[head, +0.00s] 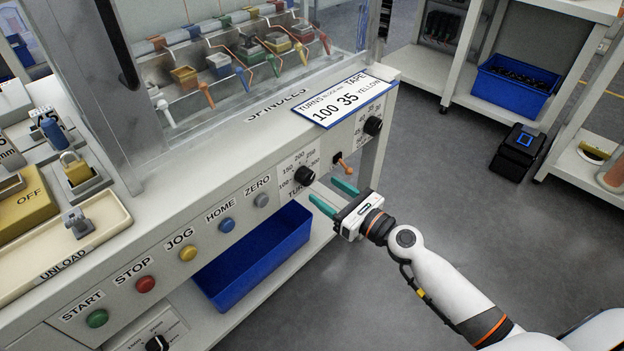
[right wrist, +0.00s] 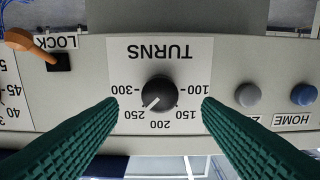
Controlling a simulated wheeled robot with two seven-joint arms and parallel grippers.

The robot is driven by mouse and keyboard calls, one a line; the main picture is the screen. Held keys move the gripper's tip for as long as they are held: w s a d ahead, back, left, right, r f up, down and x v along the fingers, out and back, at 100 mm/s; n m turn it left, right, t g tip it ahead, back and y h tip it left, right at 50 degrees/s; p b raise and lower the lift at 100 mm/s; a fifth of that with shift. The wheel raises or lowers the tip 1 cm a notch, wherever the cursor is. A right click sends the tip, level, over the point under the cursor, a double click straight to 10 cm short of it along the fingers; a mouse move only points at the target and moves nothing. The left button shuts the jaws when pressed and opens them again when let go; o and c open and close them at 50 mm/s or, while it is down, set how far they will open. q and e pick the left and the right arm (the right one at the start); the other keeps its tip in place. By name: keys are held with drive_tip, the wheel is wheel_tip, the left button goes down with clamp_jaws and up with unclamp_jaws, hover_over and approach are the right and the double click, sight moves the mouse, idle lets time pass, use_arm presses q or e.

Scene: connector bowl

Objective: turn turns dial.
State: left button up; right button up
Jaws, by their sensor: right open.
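The turns dial (head: 305,176) is a black knob on the machine's front panel, right of the ZERO button. In the right wrist view the turns dial (right wrist: 159,93) sits upside down on its white TURNS plate (right wrist: 160,55), marked 100 to 300. Its white pointer mark points towards 250. My right gripper (head: 322,188) is open in front of the dial. Its green fingers lie on either side of the dial in the right wrist view, apart from it, with nothing between them. My left gripper is not in view.
A sign (head: 346,98) above the panel reads TURNS 100 and TAPE 35 YELLOW. An orange LOCK lever (head: 343,166) and another black knob (head: 373,126) sit right of the dial. A blue bin (head: 255,255) stands below. Coloured buttons run along the left.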

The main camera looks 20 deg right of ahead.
sight(310, 180)
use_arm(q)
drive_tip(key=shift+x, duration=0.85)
use_arm(e)
drive_tip(key=x, duration=0.5)
drive_tip(key=shift+w+a, duration=0.15)
drive_tip(key=shift+w, duration=0.2)
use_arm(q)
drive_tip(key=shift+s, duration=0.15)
use_arm(e)
drive_tip(key=c, duration=1)
